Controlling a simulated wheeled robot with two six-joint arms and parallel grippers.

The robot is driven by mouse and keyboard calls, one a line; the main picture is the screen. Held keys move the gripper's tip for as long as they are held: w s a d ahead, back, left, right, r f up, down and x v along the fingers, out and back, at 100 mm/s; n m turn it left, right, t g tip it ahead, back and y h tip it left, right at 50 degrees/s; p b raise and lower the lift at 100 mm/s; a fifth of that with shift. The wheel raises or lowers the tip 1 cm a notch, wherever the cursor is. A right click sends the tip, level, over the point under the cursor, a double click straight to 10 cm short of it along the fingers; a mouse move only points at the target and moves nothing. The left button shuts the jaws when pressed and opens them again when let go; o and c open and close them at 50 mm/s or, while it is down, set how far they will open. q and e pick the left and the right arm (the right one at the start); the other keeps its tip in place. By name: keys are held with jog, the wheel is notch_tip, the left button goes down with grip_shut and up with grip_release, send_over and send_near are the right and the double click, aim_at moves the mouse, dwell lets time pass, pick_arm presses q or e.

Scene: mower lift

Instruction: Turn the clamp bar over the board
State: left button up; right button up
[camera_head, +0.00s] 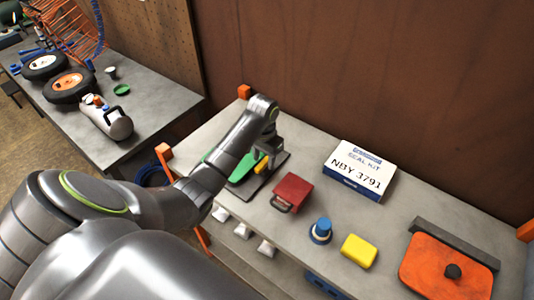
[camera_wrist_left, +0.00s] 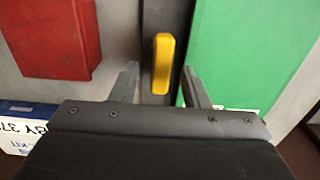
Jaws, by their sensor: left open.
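A green board (camera_head: 243,169) lies on a dark base plate on the workbench, partly hidden by my left arm. In the left wrist view the board (camera_wrist_left: 240,50) is at the right. The dark clamp bar (camera_wrist_left: 166,16) with a yellow grip (camera_wrist_left: 162,62) lies beside the board's edge, not across it. The yellow grip also shows in the head view (camera_head: 262,166). My left gripper (camera_head: 266,158) is open above the grip, with one finger on each side of it in the wrist view. I cannot tell whether the fingers touch it. My right gripper is out of view.
A red block with a handle (camera_head: 292,191) stands right of the board. Farther right are a seal kit box (camera_head: 359,172), a blue knob (camera_head: 321,230), a yellow block (camera_head: 358,251) and an orange lid (camera_head: 445,268). A second bench (camera_head: 160,105) with wheels stands at the left.

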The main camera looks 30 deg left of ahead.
pick_arm(q)
jog(key=shift+w+a+f, duration=0.1)
jog(key=shift+a+f, duration=0.05)
jog(key=shift+f, duration=0.45)
jog(key=shift+s+r, duration=0.15)
jog(key=shift+s, duration=0.05)
grip_shut()
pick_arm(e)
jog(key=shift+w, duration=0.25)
